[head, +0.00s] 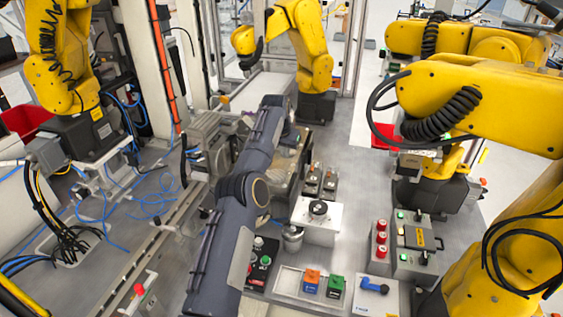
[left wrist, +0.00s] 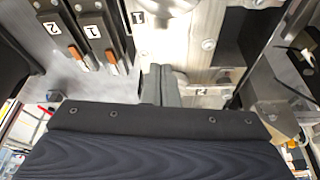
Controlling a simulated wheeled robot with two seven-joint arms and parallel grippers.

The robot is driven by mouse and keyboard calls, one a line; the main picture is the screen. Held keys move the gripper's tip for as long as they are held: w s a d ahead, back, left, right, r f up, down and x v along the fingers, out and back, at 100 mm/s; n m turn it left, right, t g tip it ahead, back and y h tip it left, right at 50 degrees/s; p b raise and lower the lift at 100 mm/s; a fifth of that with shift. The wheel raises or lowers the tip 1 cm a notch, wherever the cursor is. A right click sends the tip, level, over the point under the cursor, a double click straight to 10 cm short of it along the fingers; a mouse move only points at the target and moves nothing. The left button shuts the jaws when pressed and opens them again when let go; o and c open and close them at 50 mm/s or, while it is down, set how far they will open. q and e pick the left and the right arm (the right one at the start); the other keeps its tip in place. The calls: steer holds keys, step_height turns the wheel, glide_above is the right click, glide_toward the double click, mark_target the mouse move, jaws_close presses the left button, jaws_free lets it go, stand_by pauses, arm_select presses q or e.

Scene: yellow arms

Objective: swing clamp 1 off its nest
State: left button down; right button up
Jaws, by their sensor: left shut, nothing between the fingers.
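My left gripper (left wrist: 160,82) shows in the left wrist view as two grey fingers pressed together, empty, in front of a metal fixture (left wrist: 172,48). My right gripper is not in view.
Two dark units with orange-tipped levers, marked 1 (left wrist: 91,31) and 2 (left wrist: 73,52), stand beside the fixture. Yellow robot arms (head: 480,100) stand around.

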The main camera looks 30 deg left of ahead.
mark_target(285, 166)
arm_select(q)
steer(key=shift+p+x, duration=0.8)
steer(key=shift+x, duration=0.3)
steer(key=shift+f+b, duration=0.35)
steer(key=shift+b, duration=0.2)
steer(key=shift+s+a+b, duration=0.1)
steer(key=shift+s+b, duration=0.2)
steer(key=shift+b, duration=0.25)
steer(key=shift+s+f+b, duration=0.1)
steer(key=shift+s+b, duration=0.6)
steer(key=shift+b, duration=0.4)
steer(key=shift+s+d, duration=0.2)
steer(key=shift+s, duration=0.8)
